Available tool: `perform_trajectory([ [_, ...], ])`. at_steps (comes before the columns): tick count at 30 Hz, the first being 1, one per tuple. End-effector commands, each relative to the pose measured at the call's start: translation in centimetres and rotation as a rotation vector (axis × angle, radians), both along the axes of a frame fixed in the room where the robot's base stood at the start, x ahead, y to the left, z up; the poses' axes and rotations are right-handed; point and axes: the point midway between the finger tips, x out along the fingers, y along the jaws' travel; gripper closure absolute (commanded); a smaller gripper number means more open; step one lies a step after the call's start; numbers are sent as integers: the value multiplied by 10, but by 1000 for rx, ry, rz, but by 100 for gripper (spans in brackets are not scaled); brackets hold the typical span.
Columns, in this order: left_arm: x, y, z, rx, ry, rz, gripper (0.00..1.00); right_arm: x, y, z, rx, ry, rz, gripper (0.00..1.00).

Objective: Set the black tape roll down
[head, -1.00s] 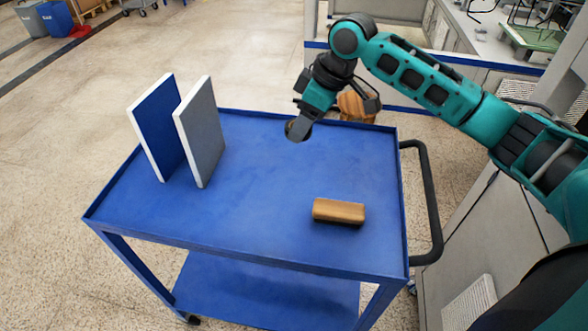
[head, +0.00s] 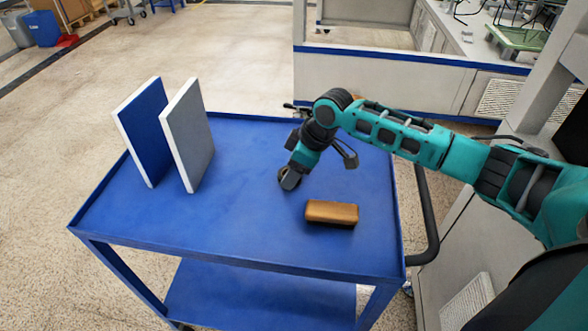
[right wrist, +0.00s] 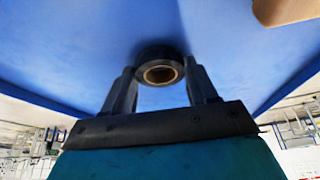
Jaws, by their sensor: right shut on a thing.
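The black tape roll (right wrist: 159,54) shows in the right wrist view between the two fingers of my right gripper (right wrist: 160,77), with its tan core facing the camera. In the head view my right gripper (head: 288,181) is low over the middle of the blue cart top (head: 240,215), and the roll is mostly hidden behind the fingers. The gripper is shut on the roll. I cannot tell whether the roll touches the cart top. My left gripper is not in view.
A wooden block or brush (head: 331,213) lies just right of my right gripper. A blue panel (head: 146,135) and a grey panel (head: 188,137) stand upright at the cart's left. The front left of the top is clear. A black handle (head: 426,215) runs along the right side.

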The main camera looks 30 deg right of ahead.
Motion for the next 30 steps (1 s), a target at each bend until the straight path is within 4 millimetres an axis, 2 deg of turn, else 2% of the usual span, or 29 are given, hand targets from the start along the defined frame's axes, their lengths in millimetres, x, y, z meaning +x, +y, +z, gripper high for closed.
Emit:
perform_trajectory([
  [6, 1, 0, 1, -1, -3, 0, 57, 0, 0, -2, 1, 1, -1, 72],
  [7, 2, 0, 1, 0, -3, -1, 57, 0, 0, -3, 0, 2, -1, 41],
  [15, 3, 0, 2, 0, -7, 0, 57, 0, 0, -2, -1, 1, 0, 17],
  [23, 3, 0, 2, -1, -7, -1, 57, 0, 0, 0, -1, -1, 0, 17],
  [26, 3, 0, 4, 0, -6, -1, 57, -2, -2, 9, -1, -1, 0, 17],
  [30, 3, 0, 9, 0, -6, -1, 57, -8, -10, 33, -2, -2, 0, 17],
])
